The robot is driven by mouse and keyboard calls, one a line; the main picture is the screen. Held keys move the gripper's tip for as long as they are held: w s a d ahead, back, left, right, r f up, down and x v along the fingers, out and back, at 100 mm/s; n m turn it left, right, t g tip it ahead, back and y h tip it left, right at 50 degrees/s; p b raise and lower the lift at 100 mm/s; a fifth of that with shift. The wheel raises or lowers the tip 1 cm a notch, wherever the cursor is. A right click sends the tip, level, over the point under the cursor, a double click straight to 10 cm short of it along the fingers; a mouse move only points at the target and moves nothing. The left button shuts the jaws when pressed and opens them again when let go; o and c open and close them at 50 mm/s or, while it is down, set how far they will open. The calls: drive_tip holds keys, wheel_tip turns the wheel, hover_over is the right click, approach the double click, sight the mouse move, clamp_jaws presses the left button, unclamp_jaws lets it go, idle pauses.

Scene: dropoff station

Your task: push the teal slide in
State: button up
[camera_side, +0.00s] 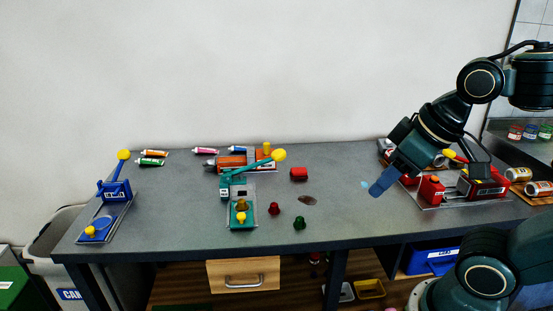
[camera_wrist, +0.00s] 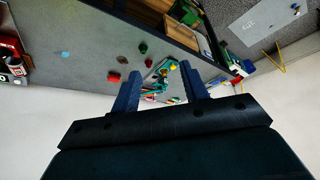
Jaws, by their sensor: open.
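A teal station (camera_side: 224,184) stands on the grey table (camera_side: 330,222), left of the middle in the side view. It has a teal lever with a yellow ball tip and, at its front, a part with a yellow knob (camera_side: 241,216). Which teal part is the slide I cannot tell for sure. In the wrist view the teal station (camera_wrist: 156,76) shows small, beyond and between my fingers. My gripper (camera_side: 382,183) is open and empty, above the table to the right of the station, well apart from it. Its two blue fingers also show in the wrist view (camera_wrist: 160,88).
A blue lever station (camera_side: 115,190) stands at the left end. A red station (camera_side: 432,188) stands at the right, close to my gripper. A red block (camera_side: 299,174), a red piece (camera_side: 274,208) and a green piece (camera_side: 300,222) lie right of the teal station. Several tubes lie behind.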

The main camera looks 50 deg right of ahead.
drive_tip(key=w+r+n+g, duration=0.1)
drive_tip(key=w+r+n, duration=0.25)
drive_tip(key=w, duration=0.55)
drive_tip(key=n+g, duration=0.5)
drive_tip(key=n, duration=0.9)
hover_over(241, 215)
wheel_tip(241, 215, down, 13)
drive_tip(key=shift+d+f, duration=0.1)
drive_tip(key=shift+f, duration=0.05)
wheel_tip(241, 215, down, 14)
drive_tip(key=shift+r, duration=0.25)
clamp_jaws()
